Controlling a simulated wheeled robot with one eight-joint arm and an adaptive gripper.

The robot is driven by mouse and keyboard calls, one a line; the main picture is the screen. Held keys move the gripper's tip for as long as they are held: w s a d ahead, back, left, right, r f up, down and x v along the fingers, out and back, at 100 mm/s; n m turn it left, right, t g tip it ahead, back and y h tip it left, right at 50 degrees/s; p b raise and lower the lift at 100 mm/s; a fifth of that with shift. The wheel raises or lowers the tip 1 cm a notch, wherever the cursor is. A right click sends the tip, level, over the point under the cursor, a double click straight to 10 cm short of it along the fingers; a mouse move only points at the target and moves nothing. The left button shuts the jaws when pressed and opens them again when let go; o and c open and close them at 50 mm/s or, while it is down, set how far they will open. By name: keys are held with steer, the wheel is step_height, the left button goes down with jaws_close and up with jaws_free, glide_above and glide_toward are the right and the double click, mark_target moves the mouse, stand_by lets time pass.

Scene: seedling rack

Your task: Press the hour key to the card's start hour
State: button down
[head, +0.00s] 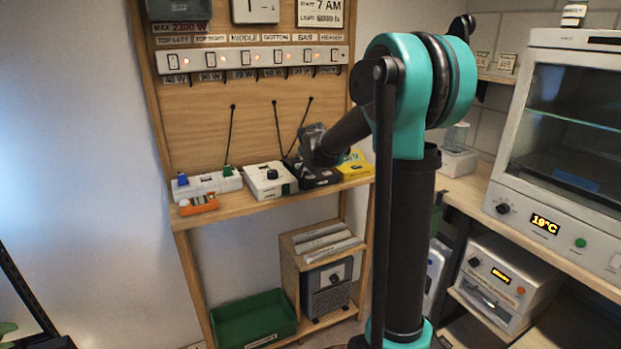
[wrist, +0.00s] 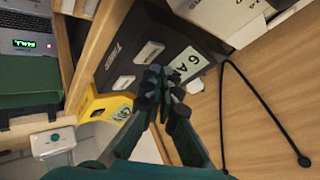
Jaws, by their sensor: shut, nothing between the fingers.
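The black timer (wrist: 112,60) lies on the shelf board in the wrist view, its label reading TIMER. Its pale display (wrist: 188,66) shows "6 A", with the rest hidden by my fingers. White keys (wrist: 149,52) (wrist: 124,82) sit on its face; I cannot read which is the hour key. My gripper (wrist: 161,80) is shut and empty, its tips over the timer's face close to the display; contact is unclear. In the head view the timer (head: 320,181) is partly covered by my gripper (head: 306,160). The card (head: 320,14) at the top reads 7 AM.
A yellow box (head: 356,166) stands right of the timer, and a white box with a black knob (head: 270,192) stands left. A white power strip (head: 207,183) and an orange device (head: 198,205) lie farther left. Black cables (head: 277,130) hang down the board.

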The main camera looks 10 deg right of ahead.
mark_target(311, 177)
steer(key=shift+f, duration=0.15)
steer(key=shift+f, duration=0.25)
steer(key=shift+f, duration=0.35)
stand_by(0.8)
steer(key=shift+r, duration=0.75)
steer(key=shift+r, duration=2.55)
